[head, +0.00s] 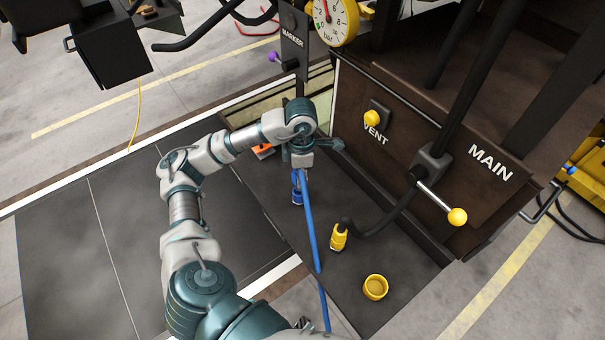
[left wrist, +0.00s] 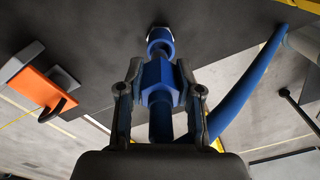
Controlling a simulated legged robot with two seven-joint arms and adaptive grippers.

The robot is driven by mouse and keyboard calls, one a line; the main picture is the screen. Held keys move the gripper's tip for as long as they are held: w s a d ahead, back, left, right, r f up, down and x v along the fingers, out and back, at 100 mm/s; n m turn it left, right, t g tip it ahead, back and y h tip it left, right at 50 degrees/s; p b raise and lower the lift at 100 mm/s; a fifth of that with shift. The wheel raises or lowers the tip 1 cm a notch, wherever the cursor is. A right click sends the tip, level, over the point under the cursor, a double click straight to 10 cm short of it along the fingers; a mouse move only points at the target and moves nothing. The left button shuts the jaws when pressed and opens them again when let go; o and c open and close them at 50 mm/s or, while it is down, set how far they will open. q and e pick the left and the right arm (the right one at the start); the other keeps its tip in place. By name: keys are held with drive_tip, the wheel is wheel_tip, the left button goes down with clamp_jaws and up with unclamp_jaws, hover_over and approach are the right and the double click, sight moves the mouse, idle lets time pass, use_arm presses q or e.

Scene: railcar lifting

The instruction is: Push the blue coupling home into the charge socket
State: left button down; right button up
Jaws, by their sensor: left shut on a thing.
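My left gripper (head: 299,176) is over the dark deck beside the brown panel. In the left wrist view its two fingers (left wrist: 160,95) are shut on the sides of the blue coupling (left wrist: 157,82). A narrower blue part with a pale end (left wrist: 159,40) lies straight ahead of the coupling, roughly in line with it. I cannot tell whether this is the coupling's nose or the charge socket, nor whether anything is seated. In the head view a small blue piece (head: 297,196) shows just below the gripper. My right gripper is not in view.
A blue hose (head: 309,230) trails down from the gripper. A yellow coupling (head: 338,237) on a black hose and a yellow ring (head: 376,287) are on the deck (head: 400,250). The VENT knob (head: 372,118) and MAIN lever (head: 440,202) stick out from the panel. An orange part (head: 263,152) is behind my arm.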

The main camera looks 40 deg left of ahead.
use_arm(q)
drive_tip(key=shift+a, duration=0.25)
drive_tip(key=shift+d, duration=0.35)
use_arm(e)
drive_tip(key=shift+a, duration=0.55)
use_arm(q)
drive_tip(key=shift+s+d, duration=0.1)
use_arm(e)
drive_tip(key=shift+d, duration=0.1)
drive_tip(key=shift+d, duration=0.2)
use_arm(q)
drive_tip(key=shift+a, duration=0.25)
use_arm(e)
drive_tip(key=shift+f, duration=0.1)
use_arm(q)
drive_tip(key=shift+d, duration=0.2)
drive_tip(key=shift+a, duration=0.2)
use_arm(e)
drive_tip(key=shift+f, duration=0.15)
use_arm(q)
drive_tip(key=shift+f+b, duration=1.95)
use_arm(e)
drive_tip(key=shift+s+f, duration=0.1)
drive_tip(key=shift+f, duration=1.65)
